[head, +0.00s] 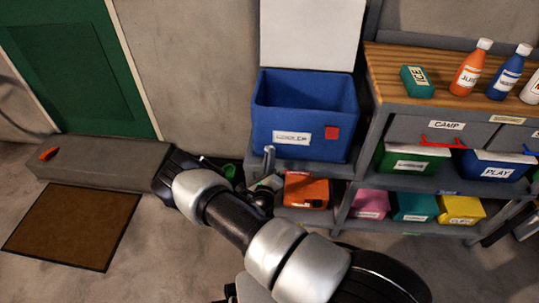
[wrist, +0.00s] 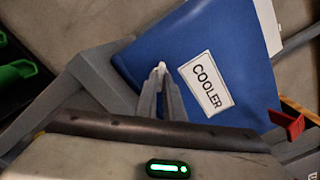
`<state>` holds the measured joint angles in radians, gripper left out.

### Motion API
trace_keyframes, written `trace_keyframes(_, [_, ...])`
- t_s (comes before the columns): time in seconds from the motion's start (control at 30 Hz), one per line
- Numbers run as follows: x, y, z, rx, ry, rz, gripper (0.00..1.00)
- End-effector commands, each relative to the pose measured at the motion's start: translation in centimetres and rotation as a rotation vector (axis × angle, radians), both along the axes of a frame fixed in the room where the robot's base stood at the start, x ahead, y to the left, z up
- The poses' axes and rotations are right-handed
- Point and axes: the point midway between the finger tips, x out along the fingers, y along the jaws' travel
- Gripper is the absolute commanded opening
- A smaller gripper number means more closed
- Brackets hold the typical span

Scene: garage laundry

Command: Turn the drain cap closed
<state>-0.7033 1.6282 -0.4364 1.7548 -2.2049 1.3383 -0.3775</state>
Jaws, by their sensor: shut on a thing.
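The blue cooler (head: 300,150) stands open on a grey shelf, with a white label on its front; it also shows in the wrist view (wrist: 185,45). My gripper (wrist: 162,72) has its two fingers close together at the cooler's lower side, left of the label. A small white bit, which looks like the drain cap (wrist: 162,65), shows between the fingertips. The fingers hide most of it, so I cannot tell how far it is turned. In the head view my gripper (head: 268,158) is by the cooler's lower left corner.
A red square piece (head: 332,133) is on the cooler's front; it juts out in the wrist view (wrist: 287,123). An orange box (head: 305,190) sits below. A shelf unit with bins and bottles (head: 468,70) stands right. A green thing (wrist: 15,72) lies left.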

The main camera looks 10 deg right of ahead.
Motion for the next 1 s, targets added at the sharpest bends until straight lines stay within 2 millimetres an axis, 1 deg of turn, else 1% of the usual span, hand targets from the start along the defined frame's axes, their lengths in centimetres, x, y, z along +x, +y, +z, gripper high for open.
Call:
trace_keyframes(0.6, [-0.08,0.01,0.11,0.538,-0.174,-0.001,0.0])
trace_keyframes(0.8, [-0.09,0.02,0.06,0.666,-0.216,-0.001,0.0])
trace_keyframes(1.0, [-0.09,0.04,-0.02,0.748,-0.242,0.0,0.0])
